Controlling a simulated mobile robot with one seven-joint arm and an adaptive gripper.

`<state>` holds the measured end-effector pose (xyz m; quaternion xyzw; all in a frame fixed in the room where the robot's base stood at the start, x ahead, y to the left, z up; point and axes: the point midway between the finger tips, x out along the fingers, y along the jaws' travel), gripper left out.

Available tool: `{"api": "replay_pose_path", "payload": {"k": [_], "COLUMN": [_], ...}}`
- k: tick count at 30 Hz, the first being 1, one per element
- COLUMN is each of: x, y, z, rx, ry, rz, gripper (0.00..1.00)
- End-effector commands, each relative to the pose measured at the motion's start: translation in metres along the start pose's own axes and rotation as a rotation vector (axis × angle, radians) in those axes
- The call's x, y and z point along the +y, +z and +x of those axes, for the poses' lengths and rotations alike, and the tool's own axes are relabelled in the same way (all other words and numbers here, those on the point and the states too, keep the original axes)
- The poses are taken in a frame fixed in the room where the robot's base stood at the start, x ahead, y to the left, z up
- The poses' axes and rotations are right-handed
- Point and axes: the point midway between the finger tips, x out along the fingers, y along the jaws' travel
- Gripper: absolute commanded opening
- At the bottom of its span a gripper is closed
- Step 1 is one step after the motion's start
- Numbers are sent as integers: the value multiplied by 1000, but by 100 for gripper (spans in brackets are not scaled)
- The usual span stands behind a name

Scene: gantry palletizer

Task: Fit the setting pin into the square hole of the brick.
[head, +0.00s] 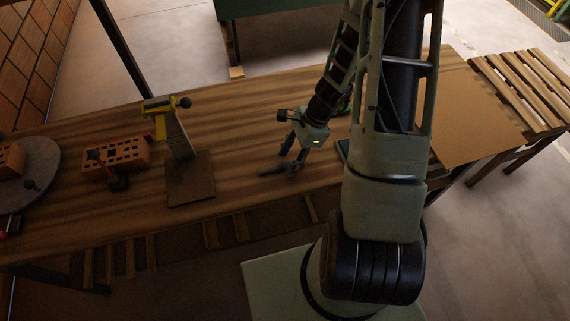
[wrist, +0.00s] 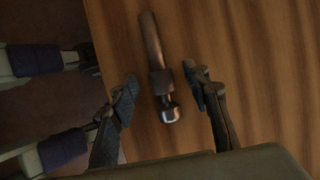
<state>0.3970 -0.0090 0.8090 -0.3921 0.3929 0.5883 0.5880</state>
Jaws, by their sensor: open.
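The setting pin looks to be the dark metal rod (wrist: 152,45) with a square collar and a round shiny knob. It lies on the wooden bench between the fingers of my gripper (wrist: 160,77) in the wrist view. My gripper (head: 284,168) is open and low over the middle of the bench in the head view; the fingers are apart from the pin on both sides. I cannot tell which hole is the square one.
A yellow tool (head: 161,108) rests on a slanted stand with a flat brown base (head: 190,190) between brick and gripper. A round grey disc (head: 38,183) at the far left carries another brick (head: 10,158). The bench (head: 235,120) behind the gripper is clear.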

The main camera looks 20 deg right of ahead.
Motion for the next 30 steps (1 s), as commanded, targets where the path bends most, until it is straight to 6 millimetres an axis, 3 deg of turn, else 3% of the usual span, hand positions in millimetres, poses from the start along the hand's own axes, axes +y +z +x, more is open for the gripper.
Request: {"api": "replay_pose_path", "payload": {"k": [3,11,23,30], "x": [0,0,0,0], "y": [0,0,0,0], "z": [9,11,11,11], "rx": [0,0,1,0], "ry": [0,-1,-1,-1], "rz": [0,-1,-1,-1], "gripper": [43,43,2,0]}}
